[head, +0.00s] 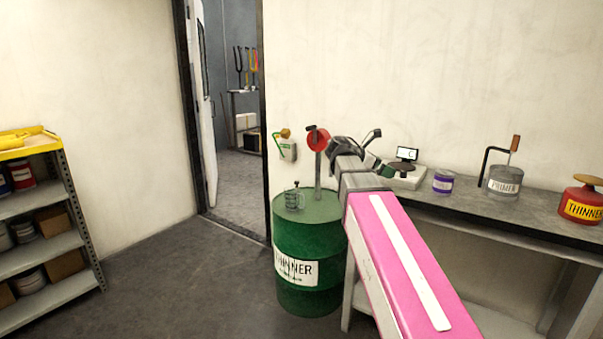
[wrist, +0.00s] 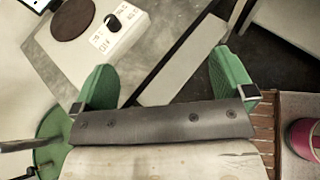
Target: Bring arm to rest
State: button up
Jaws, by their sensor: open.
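My arm, with a pink and white cover, reaches forward from the lower right in the head view. My gripper is at its far end, near the left end of the grey workbench (head: 465,210). In the wrist view my gripper (wrist: 165,78) is open, with its two green fingers wide apart and nothing between them. Beyond the fingers are the bench edge and the dark floor. A scale (head: 398,178) with a dark round plate stands on the bench just past the gripper; it also shows at the upper left of the wrist view (wrist: 125,40).
A green thinner drum (head: 308,240) with a clear jug (head: 294,198) on top stands left of the arm. A purple can (head: 443,181), a primer can (head: 503,181) and a red thinner can (head: 581,206) stand on the bench. Shelves (head: 50,245) are far left; floor between is clear.

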jog(key=s+a+f+m+g+y, duration=0.1)
jog(key=s+f+m+y, duration=0.3)
jog(key=f, duration=0.9)
jog(key=s+a+f+m+y, duration=0.4)
jog(key=f+m, duration=0.5)
jog(key=f, duration=0.5)
jog(key=s+a+f+m+g+y, duration=0.1)
jog(key=s+f+m+y, duration=0.3)
jog(key=f, duration=0.9)
jog(key=s+a+m, duration=0.1)
jog(key=s+m, duration=0.1)
jog(key=s, duration=0.2)
jog(key=shift+a+f+g+y, duration=0.2)
jog(key=shift+f+g+y, duration=0.1)
jog(key=shift+y, duration=0.1)
